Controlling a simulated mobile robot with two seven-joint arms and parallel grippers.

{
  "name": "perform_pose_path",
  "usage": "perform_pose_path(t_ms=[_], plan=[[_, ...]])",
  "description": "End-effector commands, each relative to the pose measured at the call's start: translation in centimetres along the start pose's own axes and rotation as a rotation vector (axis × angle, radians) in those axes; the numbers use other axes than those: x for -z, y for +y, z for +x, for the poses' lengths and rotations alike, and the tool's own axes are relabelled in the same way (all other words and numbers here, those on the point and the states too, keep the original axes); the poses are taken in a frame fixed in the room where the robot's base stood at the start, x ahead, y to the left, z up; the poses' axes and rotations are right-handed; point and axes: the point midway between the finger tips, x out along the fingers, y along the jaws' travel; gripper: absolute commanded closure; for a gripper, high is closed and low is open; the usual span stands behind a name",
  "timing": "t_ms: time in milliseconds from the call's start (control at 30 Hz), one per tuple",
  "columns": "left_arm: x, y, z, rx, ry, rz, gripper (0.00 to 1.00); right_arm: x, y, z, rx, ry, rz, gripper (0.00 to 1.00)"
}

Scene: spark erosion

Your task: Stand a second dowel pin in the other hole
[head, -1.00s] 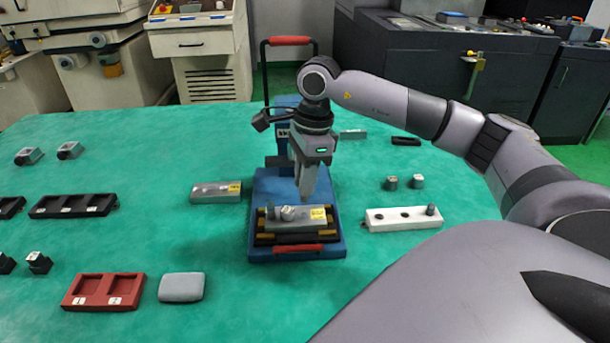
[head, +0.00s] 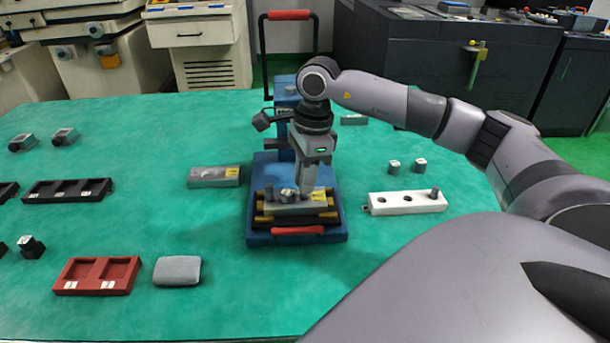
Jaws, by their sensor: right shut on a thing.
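A small grey round piece (head: 287,194) is on the block's top, left of the fingers. The block rests on the blue fixture (head: 340,222). My left gripper is not in view.
A white holder (head: 393,208) at right has two open holes and one dark pin (head: 435,192) upright. Two small cylinders (head: 394,166) stand behind it. Another labelled grey block (head: 205,178), a red tray (head: 84,288) and a grey pad (head: 177,270) lie left.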

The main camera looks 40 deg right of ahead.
Motion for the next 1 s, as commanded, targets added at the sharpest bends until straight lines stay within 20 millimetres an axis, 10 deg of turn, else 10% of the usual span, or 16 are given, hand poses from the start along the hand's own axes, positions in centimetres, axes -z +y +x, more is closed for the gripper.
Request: perform_pose_path(t_ms=[433,533,1000], plan=[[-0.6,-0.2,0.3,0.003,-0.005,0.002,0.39,0.0,0.0,0.5,0.000,0.000,0.000,1.00],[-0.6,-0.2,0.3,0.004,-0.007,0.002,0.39,0.0,0.0,0.4,0.000,0.000,0.000,0.55],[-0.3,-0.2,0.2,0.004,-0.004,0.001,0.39,0.0,0.0,-1.4,0.002,-0.002,0.000,0.54]])
